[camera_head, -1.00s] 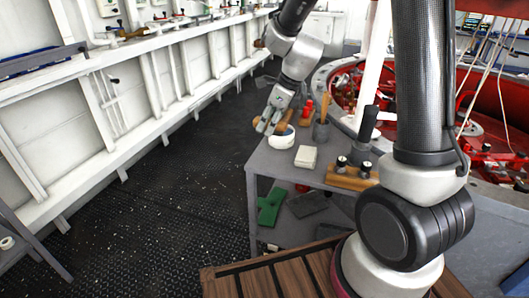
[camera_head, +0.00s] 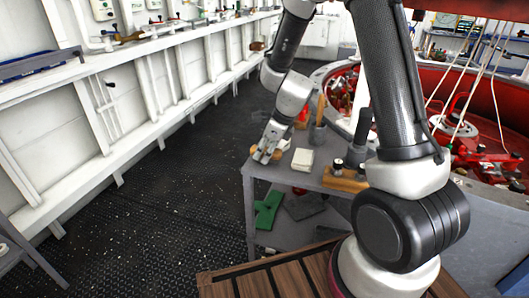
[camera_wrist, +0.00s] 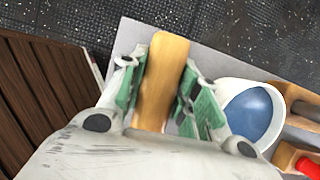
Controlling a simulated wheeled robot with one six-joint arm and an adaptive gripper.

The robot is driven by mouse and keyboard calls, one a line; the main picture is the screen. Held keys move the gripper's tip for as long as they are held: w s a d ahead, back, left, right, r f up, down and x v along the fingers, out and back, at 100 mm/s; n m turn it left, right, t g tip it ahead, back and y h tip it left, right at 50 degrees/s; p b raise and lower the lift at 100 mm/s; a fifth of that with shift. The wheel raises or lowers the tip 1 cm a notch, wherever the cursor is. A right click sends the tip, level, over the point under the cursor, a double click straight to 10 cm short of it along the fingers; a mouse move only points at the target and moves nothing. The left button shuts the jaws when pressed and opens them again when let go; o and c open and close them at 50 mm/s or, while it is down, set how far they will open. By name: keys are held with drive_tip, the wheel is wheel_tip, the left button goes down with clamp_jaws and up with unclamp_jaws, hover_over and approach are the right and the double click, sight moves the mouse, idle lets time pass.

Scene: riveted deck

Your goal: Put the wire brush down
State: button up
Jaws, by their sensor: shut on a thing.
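The wire brush shows as a tan wooden handle (camera_wrist: 163,75) in the wrist view. It lies between the green-padded fingers of my gripper (camera_wrist: 160,92), which is shut on it. Its bristles are not visible. In the head view, my gripper (camera_head: 263,156) is low at the left end of a grey bench (camera_head: 290,176), with a bit of the tan handle (camera_head: 253,151) showing beside the fingers. I cannot tell whether the brush touches the bench top.
A white bowl with blue inside (camera_wrist: 250,112) stands close right of my gripper in the wrist view. Green things (camera_head: 268,209) lie on the lower shelf.

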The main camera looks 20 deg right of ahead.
drive_tip(key=shift+f, duration=0.15)
drive_tip(key=shift+f, duration=0.4)
drive_tip(key=o, duration=1)
